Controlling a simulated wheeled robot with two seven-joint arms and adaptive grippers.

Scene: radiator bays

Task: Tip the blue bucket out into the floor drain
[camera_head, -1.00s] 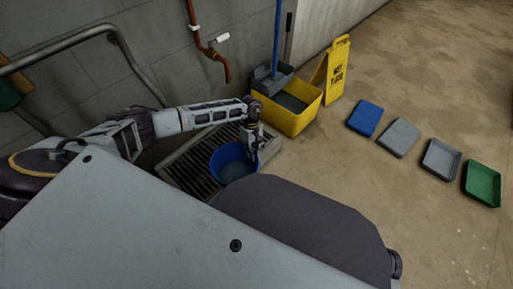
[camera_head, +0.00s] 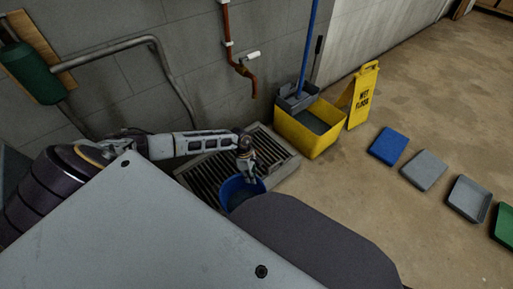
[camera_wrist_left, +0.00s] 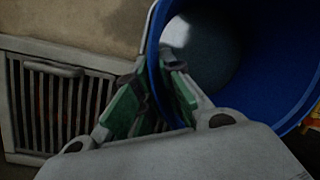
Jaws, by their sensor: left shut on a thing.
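The blue bucket (camera_head: 231,185) is at the near edge of the floor drain, partly hidden behind my own body in the head view. In the left wrist view the bucket (camera_wrist_left: 270,112) fills the right side, and its pale inside shows. My left gripper (camera_head: 247,176) is shut on the bucket's rim; its green-padded fingers (camera_wrist_left: 158,98) straddle the wall in the wrist view. The floor drain (camera_head: 273,150) is a grey frame with dark slots, beside and beyond the bucket. Its grate (camera_wrist_left: 62,105) also shows left in the wrist view. My right gripper is not in view.
A yellow mop bucket (camera_head: 311,134) with a mop stands right of the drain, beside a yellow wet-floor sign (camera_head: 363,96). Blue (camera_head: 388,146), grey and green trays lie on the floor at right. A red pipe (camera_head: 240,68) and a grey pipe run along the wall.

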